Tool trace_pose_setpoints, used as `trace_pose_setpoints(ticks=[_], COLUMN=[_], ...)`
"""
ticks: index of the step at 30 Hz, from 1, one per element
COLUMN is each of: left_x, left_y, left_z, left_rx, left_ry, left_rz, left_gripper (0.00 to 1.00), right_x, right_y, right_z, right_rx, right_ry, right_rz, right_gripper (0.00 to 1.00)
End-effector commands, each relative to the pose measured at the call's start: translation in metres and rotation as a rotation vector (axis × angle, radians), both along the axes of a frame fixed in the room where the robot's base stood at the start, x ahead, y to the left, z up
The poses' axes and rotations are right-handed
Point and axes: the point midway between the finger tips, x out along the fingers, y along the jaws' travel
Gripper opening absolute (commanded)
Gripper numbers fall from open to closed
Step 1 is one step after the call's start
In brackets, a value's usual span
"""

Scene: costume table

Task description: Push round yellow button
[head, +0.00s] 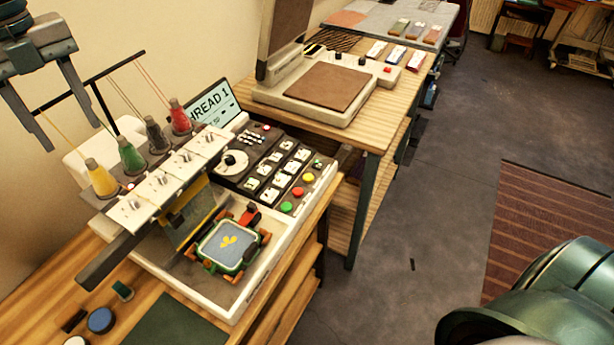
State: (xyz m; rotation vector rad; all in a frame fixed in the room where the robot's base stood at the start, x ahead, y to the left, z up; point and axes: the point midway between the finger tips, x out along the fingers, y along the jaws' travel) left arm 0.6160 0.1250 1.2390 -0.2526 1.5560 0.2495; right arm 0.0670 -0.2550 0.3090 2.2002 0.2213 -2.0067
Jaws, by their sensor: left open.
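The round yellow button (308,177) sits on the right end of the dark control panel (262,166) of an embroidery machine. It is at the far end of a short row, with a red button (298,191) and a green button (286,207) nearer to me. My left gripper (71,135) hangs at the upper left, over the thread spools' side of the machine. Its two fingers are apart with nothing between them. It is well to the left of the yellow button and not touching it. My right gripper is not in view.
Colored thread spools (132,157) and a thread rack stand between my left gripper and the panel. A screen (208,108) reading "THREAD 1" rises behind the panel. A hoop (228,245) lies in front. A heat press (318,92) stands on the table beyond.

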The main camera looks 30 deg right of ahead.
Motion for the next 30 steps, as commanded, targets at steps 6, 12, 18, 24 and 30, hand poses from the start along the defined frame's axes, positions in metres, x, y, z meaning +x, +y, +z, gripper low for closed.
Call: trace_pose_setpoints(ticks=[6,12,18,24,30], left_x=[0.0,0.0,0.0,0.0,0.0], left_y=[0.0,0.0,0.0,0.0,0.0], left_z=[0.0,0.0,0.0,0.0,0.0], left_rx=[0.0,0.0,0.0,0.0,0.0], left_ry=[0.0,0.0,0.0,0.0,0.0], left_rz=[0.0,0.0,0.0,0.0,0.0], left_gripper=[0.5,0.5,0.5,0.5,0.5], right_x=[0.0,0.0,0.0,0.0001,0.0], right_y=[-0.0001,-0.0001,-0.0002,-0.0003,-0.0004], right_z=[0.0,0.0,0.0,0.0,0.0], right_rx=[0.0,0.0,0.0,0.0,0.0], right_ry=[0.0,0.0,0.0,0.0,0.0], right_rz=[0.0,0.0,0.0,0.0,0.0], right_gripper=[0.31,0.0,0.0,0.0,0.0])
